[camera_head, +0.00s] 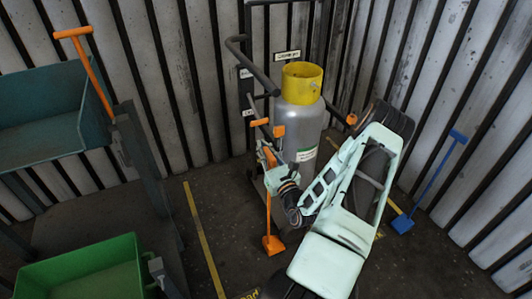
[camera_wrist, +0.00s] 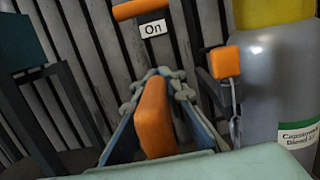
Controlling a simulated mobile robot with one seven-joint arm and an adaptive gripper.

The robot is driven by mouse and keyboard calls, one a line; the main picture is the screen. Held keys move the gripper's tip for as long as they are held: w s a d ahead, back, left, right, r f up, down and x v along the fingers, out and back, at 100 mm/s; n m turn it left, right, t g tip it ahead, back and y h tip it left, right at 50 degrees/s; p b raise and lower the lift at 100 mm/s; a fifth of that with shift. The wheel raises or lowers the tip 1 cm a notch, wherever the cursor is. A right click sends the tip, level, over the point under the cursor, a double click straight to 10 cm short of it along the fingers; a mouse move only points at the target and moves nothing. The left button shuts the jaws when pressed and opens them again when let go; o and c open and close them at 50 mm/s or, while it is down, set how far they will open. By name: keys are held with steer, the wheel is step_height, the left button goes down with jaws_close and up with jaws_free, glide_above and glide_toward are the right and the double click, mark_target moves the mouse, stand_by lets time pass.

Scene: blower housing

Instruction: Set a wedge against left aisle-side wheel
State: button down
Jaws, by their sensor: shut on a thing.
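My gripper (camera_head: 268,158) is shut on the upright orange shaft of a long-handled wedge. In the wrist view an orange part of it (camera_wrist: 155,118) sits between my fingers. The shaft runs down to an orange wedge foot (camera_head: 272,244) beside the yellow floor line; I cannot tell whether it touches the floor. Its orange crossbar (camera_head: 259,121) is above my gripper and seems to show at the top of the wrist view (camera_wrist: 135,8). I cannot make out the left aisle-side wheel in either view.
A grey cylinder with yellow collar (camera_head: 301,85) stands by a dark-framed cart (camera_head: 247,60). An orange block (camera_wrist: 225,62) hangs there. A blue long-handled wedge (camera_head: 402,224) leans right. Another orange handle (camera_head: 73,33) is by the teal bin (camera_head: 45,135); a green bin (camera_head: 85,270) stands below.

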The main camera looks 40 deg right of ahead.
steer(key=shift+w+d, duration=0.15)
steer(key=shift+w, duration=0.3)
steer(key=shift+d+f, duration=0.1)
steer(key=shift+d, duration=0.1)
steer(key=shift+s+d+f+b, duration=0.2)
steer(key=shift+d+f+b, duration=0.15)
steer(key=shift+d, duration=0.4)
steer(key=shift+s+d+f+b, duration=0.25)
steer(key=shift+d+f, duration=0.15)
steer(key=shift+d, duration=0.3)
steer(key=c, duration=1.9)
jaws_free()
steer(key=shift+f, duration=0.15)
